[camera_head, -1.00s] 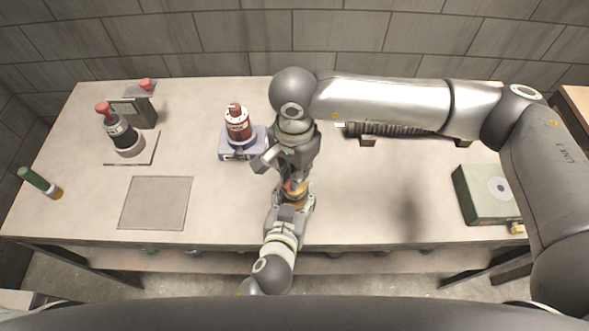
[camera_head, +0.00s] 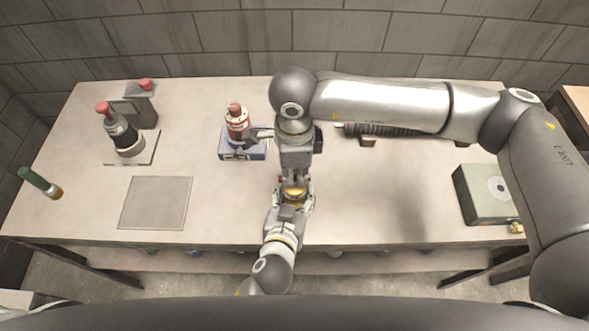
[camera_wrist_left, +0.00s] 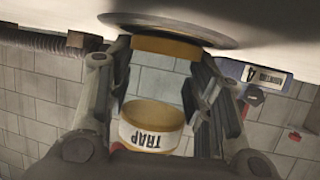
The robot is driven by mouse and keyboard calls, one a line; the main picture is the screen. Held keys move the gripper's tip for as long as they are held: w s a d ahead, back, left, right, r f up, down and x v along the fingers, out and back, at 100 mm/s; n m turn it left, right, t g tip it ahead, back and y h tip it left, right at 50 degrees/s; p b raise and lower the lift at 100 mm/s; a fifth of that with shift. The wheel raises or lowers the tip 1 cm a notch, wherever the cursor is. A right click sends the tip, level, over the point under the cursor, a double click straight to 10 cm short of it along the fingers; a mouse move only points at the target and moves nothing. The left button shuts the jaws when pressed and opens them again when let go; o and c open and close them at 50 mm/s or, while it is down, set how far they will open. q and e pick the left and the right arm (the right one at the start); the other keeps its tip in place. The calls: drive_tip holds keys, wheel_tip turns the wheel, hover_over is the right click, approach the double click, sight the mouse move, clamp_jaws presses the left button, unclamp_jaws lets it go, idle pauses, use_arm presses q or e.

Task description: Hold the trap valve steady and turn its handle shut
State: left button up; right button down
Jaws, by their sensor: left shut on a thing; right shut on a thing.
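The trap valve (camera_head: 293,194) shows as a brass-yellow body near the front middle of the table. In the left wrist view its brass collar labelled TRAP (camera_wrist_left: 152,128) sits between my left fingers. My left gripper (camera_head: 293,200) comes from the front edge and is shut on the valve body. My right gripper (camera_head: 294,176) reaches down from above, just behind the left one, and is shut on the valve's handle. Small red bits show on both sides of its tips; the rest of the handle is hidden.
A green box (camera_head: 481,196) lies right; a dark ribbed tube (camera_head: 385,130) lies behind my arm.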

sight(294, 176)
drive_tip(key=shift+m, duration=0.6)
drive_tip(key=c, duration=1.4)
unclamp_jaws()
drive_tip(key=shift+c, duration=0.2)
wheel_tip(294, 176, up, 12)
use_arm(q)
drive_tip(key=o, duration=1.2)
